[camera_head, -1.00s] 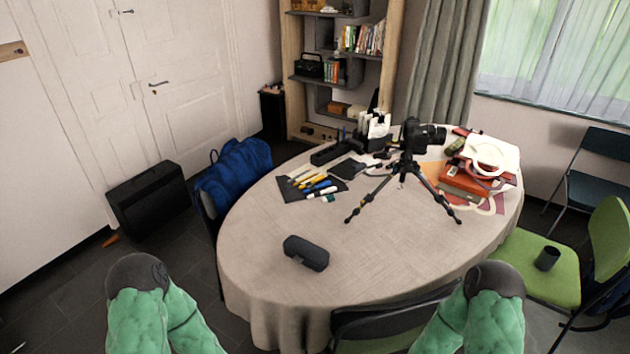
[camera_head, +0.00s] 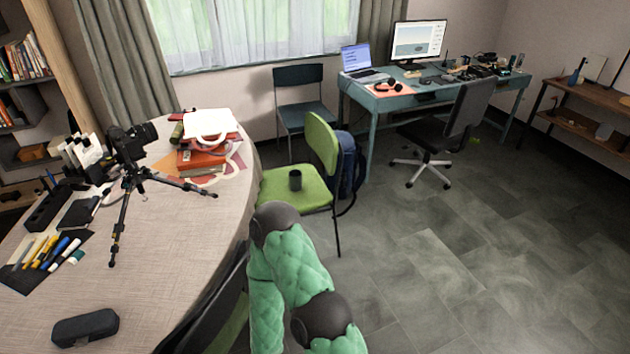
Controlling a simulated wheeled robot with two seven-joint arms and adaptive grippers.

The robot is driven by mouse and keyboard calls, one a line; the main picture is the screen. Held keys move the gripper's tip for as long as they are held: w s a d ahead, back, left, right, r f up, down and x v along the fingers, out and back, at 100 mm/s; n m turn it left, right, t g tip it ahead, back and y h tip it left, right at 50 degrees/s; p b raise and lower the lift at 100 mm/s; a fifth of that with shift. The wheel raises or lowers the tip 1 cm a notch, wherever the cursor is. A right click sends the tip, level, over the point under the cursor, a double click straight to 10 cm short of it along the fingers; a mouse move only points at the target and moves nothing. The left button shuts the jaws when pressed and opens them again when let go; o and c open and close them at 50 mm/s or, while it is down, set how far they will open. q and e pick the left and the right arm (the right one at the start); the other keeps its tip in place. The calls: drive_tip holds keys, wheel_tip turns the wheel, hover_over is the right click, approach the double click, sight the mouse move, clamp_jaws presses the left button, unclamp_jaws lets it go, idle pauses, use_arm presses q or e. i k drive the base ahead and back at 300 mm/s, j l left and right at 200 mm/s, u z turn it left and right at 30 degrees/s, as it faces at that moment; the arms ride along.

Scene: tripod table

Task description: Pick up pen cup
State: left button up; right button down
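The pen cup (camera_head: 295,180) is a small dark cylinder standing upright on the seat of the green chair (camera_head: 290,197), right of the table. It looks empty, but it is too small to be sure. One of my arms, in a green sleeve, rises from the bottom centre, below the green chair. Its gripper does not show, and my other gripper is also out of the picture. Nothing of mine touches the cup.
The round table (camera_head: 170,235) at left holds a camera tripod (camera_head: 127,190), books (camera_head: 203,160), pens and a dark case (camera_head: 85,328). A dark chair stands close by my arm. A blue desk (camera_head: 440,95) stands behind. Grey floor at right is clear.

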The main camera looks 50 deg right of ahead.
sight(295, 176)
drive_tip(key=z, duration=1.45)
drive_tip(key=i+l+z, duration=0.2)
drive_tip(key=i+l, duration=0.2)
drive_tip(key=l, duration=0.2)
drive_tip(key=i+l+z, duration=0.2)
drive_tip(key=i+l, duration=0.25)
drive_tip(key=i+l+u, duration=0.15)
drive_tip(key=i+u, duration=0.15)
drive_tip(key=i+l+u, duration=0.3)
drive_tip(key=i, duration=0.2)
drive_tip(key=i+u, duration=0.25)
drive_tip(key=u, duration=0.2)
drive_tip(key=i+l+u, duration=0.15)
drive_tip(key=i+u, duration=0.15)
drive_tip(key=u, duration=0.2)
drive_tip(key=i+l+u, duration=0.2)
drive_tip(key=u, duration=0.25)
drive_tip(key=i+l+u, duration=0.2)
drive_tip(key=u, duration=0.3)
drive_tip(key=i+l+u, duration=0.1)
drive_tip(key=l, duration=0.2)
drive_tip(key=i+l+u, duration=0.15)
drive_tip(key=l, duration=0.2)
